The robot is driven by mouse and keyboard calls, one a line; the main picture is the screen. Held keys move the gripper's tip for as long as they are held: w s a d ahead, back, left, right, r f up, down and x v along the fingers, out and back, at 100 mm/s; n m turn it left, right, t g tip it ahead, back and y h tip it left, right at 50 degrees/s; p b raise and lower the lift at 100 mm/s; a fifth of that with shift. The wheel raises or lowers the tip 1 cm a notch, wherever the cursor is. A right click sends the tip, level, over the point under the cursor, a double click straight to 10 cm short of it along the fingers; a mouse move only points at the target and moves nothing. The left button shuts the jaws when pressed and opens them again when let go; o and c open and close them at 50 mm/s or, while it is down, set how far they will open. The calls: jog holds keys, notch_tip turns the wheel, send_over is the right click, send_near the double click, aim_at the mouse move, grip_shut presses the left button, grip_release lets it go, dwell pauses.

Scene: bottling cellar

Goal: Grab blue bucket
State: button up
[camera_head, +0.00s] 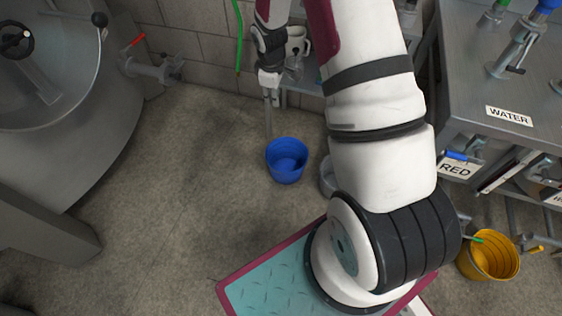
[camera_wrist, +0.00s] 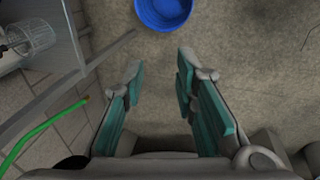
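The blue bucket (camera_head: 286,161) stands upright on the floor near the middle of the head view, and its open top shows an empty inside. In the wrist view the blue bucket (camera_wrist: 163,11) is cut off by the top edge, beyond my fingertips. My gripper (camera_wrist: 160,67) is open, with its two teal-padded fingers apart and only bare floor showing between them. It is not touching the bucket. In the head view the end of my arm is at the top, above and slightly left of the bucket, and the fingers are hard to make out.
A large steel tank (camera_head: 70,110) with a valve stands at left. A steel bench (camera_head: 470,90) labelled WATER and RED is at right, with a yellow bucket (camera_head: 488,255) below it. A green hose (camera_wrist: 40,132) and grey frame lie left of my gripper. Floor left of the bucket is clear.

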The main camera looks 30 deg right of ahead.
notch_tip(320, 180, down, 21)
jog(key=s+d+n+b, duration=0.1)
jog(key=d+n+b, duration=0.1)
jog(key=b, duration=0.3)
jog(key=n+b, duration=0.1)
jog(key=b, duration=0.3)
send_near(287, 177)
jog(key=shift+g+y, duration=0.4)
jog(key=shift+w+d+f+b, duration=0.3)
jog(key=shift+f+b, duration=0.75)
jog(key=shift+f, duration=0.4)
jog(key=shift+w+d+f+b, duration=0.15)
jog(key=shift+w+f+b, duration=0.15)
jog(key=shift+f+b, duration=0.95)
jog(key=shift+w+d+f+b, duration=0.25)
jog(key=shift+f+b, duration=0.6)
jog(key=shift+f, duration=0.75)
grip_shut()
